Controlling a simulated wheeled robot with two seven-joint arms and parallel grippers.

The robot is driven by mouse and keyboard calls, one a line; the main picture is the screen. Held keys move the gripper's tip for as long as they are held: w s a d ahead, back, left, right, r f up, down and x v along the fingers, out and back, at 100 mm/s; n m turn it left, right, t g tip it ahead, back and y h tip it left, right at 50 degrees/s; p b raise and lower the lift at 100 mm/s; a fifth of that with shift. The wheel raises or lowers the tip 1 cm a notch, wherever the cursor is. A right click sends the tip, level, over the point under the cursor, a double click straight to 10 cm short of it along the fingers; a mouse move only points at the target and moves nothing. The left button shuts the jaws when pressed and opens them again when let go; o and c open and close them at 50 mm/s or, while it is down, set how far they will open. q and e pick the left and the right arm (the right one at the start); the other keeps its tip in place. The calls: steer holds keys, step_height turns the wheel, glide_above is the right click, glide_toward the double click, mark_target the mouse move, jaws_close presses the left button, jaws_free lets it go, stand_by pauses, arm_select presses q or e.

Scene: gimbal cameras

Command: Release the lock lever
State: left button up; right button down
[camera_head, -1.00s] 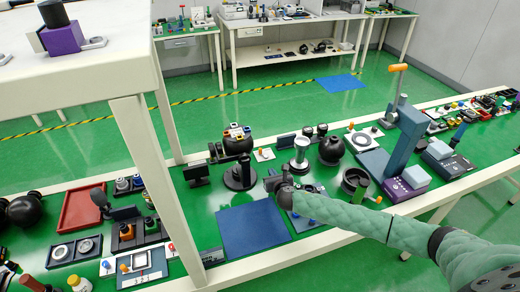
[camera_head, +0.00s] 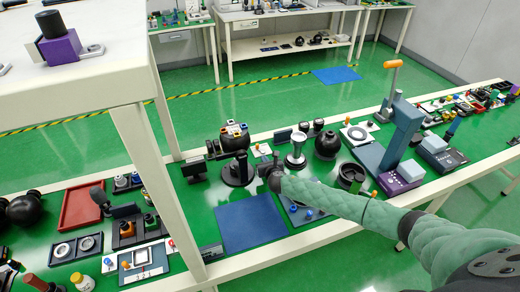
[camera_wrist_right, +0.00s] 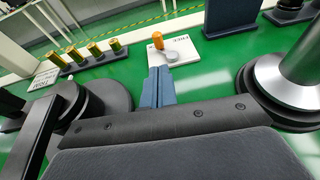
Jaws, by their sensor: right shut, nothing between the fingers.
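The lock lever (camera_wrist_right: 158,42) has an orange grip and a silver pivot on a small white plate (camera_wrist_right: 185,52) with printed words. It stands ahead of my right gripper in the wrist view. In the head view the plate (camera_head: 262,150) is small, just beyond the gripper. My right gripper (camera_wrist_right: 158,82) is shut and empty, its blue-grey fingers pointing at the plate's near edge. In the head view the right gripper (camera_head: 265,163) is partly hidden by its own wrist. I cannot tell whether the fingertips touch the plate. My left gripper is out of view.
A silver-topped pedestal (camera_head: 296,150) stands to the right. In the wrist view, a rack with several gold cylinders (camera_wrist_right: 95,50) is at the left. A blue mat (camera_head: 250,225) lies clear in front.

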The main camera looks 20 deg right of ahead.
mark_target(258, 148)
steer(key=x, duration=0.2)
steer(key=p+x, duration=0.2)
steer(key=x, duration=0.1)
steer(key=shift+w+r, duration=0.35)
steer(key=shift+w, duration=0.05)
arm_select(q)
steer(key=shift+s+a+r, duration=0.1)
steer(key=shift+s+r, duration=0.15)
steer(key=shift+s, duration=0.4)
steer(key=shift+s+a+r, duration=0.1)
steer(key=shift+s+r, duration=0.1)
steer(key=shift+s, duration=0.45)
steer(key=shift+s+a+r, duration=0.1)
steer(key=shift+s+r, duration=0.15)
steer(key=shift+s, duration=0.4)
arm_select(e)
steer(key=shift+x, duration=0.9)
steer(key=shift+a, duration=0.1)
